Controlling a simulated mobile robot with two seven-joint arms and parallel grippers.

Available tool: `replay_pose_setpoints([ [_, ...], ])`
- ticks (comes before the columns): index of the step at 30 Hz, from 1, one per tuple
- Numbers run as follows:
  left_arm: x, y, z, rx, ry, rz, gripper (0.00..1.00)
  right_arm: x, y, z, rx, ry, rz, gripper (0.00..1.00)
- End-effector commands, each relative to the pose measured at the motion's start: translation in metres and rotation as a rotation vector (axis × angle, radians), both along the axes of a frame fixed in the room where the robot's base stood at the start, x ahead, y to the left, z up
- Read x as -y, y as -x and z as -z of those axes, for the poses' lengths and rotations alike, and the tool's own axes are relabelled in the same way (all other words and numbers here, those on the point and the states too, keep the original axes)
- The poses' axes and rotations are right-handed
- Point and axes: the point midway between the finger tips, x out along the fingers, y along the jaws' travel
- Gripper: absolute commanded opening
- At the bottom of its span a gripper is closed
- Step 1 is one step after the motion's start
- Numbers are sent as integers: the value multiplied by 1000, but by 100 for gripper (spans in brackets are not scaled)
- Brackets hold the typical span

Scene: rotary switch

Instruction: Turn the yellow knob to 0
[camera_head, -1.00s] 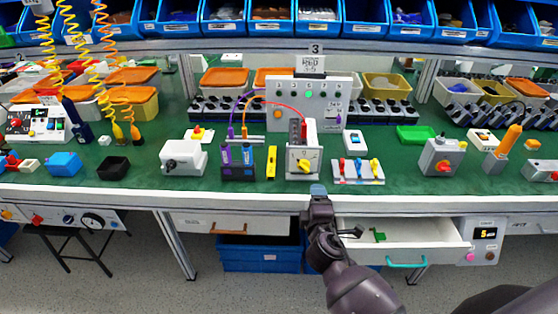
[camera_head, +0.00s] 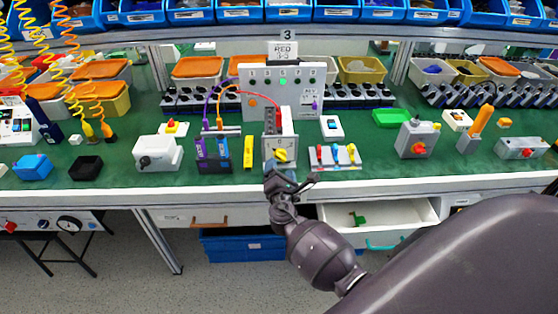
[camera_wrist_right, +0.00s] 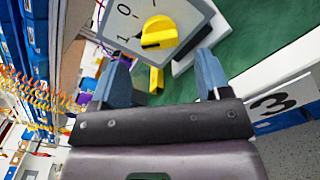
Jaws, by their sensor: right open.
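The yellow knob (camera_head: 282,156) sits on the front of a white switch box (camera_head: 268,150) near the table's front edge. My right gripper (camera_head: 281,174) is just in front of and below the knob. In the right wrist view its two fingers (camera_wrist_right: 163,66) are apart, with the knob beyond them, not held. My left gripper is not in view.
A yellow block (camera_head: 248,152) and a purple-and-black device (camera_head: 213,155) stand left of the box. A panel with coloured switches (camera_head: 334,155) stands close to its right. An open drawer (camera_head: 385,216) juts out below the table, right of my right gripper.

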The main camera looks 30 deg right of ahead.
Motion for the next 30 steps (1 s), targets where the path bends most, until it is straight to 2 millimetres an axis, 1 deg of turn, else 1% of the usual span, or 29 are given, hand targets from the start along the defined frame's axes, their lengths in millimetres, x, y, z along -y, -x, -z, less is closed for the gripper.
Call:
replay_pose_setpoints([
  [1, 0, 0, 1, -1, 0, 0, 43, 4, -8, 0, 0, 1, -1, 70],
  [3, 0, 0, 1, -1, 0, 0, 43, 10, -17, 0, 1, -1, 1, 70],
  [9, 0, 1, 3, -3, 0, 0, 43, 21, -34, 1, -1, 0, -1, 70],
  [14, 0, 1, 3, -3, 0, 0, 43, 24, -39, 1, 0, -2, 0, 70],
  [21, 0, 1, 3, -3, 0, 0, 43, 24, -39, 0, 0, -2, 0, 70],
  [22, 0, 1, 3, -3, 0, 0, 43, 24, -39, 0, 0, -2, 0, 69],
  [23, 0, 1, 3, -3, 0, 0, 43, 24, -39, 0, 0, -2, 0, 64],
  [30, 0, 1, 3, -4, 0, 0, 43, 24, -39, 0, 0, -3, 0, 27],
])
